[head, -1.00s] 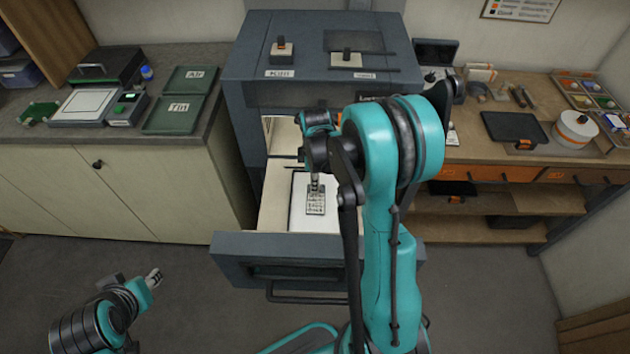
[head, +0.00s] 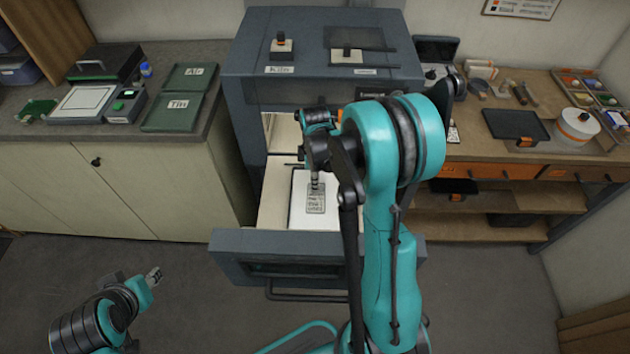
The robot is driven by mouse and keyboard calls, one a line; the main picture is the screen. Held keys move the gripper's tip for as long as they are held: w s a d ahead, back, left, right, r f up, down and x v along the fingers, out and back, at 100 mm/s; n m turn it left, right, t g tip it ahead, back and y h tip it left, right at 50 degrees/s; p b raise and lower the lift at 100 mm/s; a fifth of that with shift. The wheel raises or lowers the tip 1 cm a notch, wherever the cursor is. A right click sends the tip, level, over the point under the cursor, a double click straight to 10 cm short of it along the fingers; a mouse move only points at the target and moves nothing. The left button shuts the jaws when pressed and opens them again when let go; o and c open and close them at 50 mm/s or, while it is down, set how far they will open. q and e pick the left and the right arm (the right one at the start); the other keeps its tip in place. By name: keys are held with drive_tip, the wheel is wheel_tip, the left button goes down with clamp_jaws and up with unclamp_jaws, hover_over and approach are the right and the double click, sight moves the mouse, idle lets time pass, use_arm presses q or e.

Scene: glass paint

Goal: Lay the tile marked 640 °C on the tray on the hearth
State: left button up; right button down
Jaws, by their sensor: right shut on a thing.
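A small grey tile (head: 315,202) with dark markings is over the white tray (head: 298,214) on the pulled-out hearth (head: 272,206) of the kiln. Its marking is too small to read. My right gripper (head: 316,182) points down and is shut on the tile's far end. I cannot tell whether the tile touches the tray. My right arm hides the right part of the tray and hearth. My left gripper (head: 153,275) is low at the left, above the floor and away from the tile; its fingers look close together, and their opening is unclear.
The grey kiln (head: 240,80) stands behind the hearth, with its drawer front (head: 280,245) and handle at the near side. The left counter holds green trays marked Air and Tin (head: 172,113). The right bench holds a black tray (head: 515,124) and a white round container (head: 577,127).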

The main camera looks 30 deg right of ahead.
idle(0.3)
drive_tip(key=c, duration=1.3)
unclamp_jaws()
drive_tip(key=shift+c, duration=0.2)
drive_tip(key=shift+r+p, duration=2.4)
drive_tip(key=shift+r, duration=1.15)
